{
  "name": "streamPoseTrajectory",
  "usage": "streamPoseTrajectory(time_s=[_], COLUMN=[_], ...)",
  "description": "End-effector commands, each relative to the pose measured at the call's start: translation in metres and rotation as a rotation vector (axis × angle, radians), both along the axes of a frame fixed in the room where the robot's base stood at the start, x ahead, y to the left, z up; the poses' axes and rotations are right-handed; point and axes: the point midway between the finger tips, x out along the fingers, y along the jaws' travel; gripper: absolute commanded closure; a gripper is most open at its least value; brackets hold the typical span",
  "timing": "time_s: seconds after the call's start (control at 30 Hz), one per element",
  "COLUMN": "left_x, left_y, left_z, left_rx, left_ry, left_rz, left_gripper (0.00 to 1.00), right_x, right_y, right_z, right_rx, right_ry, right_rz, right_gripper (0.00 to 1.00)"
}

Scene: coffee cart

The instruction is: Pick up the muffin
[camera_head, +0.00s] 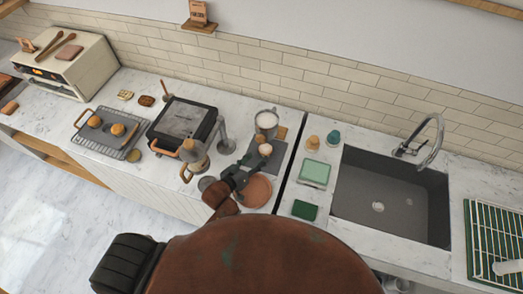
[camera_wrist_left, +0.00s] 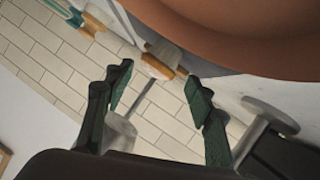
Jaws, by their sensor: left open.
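A small pale-topped item (camera_head: 265,149), which looks like the muffin though it is too small to be sure, is on the dark grey mat (camera_head: 277,155) in the head view. My left gripper (camera_head: 250,166) is just to its lower left, low over the counter, beside the terracotta plate (camera_head: 257,192). In the left wrist view, the left gripper (camera_wrist_left: 160,92) has its two dark green fingers spread apart with nothing held between them. A small tan and white item (camera_wrist_left: 158,68) shows beyond the gap. My right gripper is not in view.
A metal pitcher (camera_head: 266,123) stands behind the mat. A sink (camera_head: 390,200) and green boxes are on the right.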

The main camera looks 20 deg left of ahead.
Motion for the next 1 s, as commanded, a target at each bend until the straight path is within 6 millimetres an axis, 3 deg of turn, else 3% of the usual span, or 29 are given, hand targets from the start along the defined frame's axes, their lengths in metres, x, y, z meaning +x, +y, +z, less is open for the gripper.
streamPoseTrajectory(time_s=[0.13, 0.4, 0.73, 1.0], left_x=[0.014, 0.048, 0.054, 0.053], left_y=[-0.004, -0.013, -0.015, -0.015], left_z=[-0.005, -0.019, -0.022, -0.022], left_rx=[0.002, 0.002, 0.003, 0.003], left_ry=[-0.001, -0.001, -0.002, -0.002], left_rz=[-0.001, 0.0, -0.001, -0.001], left_gripper=[0.5, 0.5, 0.5, 0.69], right_x=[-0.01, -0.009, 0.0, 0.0], right_y=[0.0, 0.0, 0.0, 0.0], right_z=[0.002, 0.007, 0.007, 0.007], right_rx=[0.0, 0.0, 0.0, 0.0], right_ry=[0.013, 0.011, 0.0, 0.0], right_rz=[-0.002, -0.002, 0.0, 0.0], right_gripper=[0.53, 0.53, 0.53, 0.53])
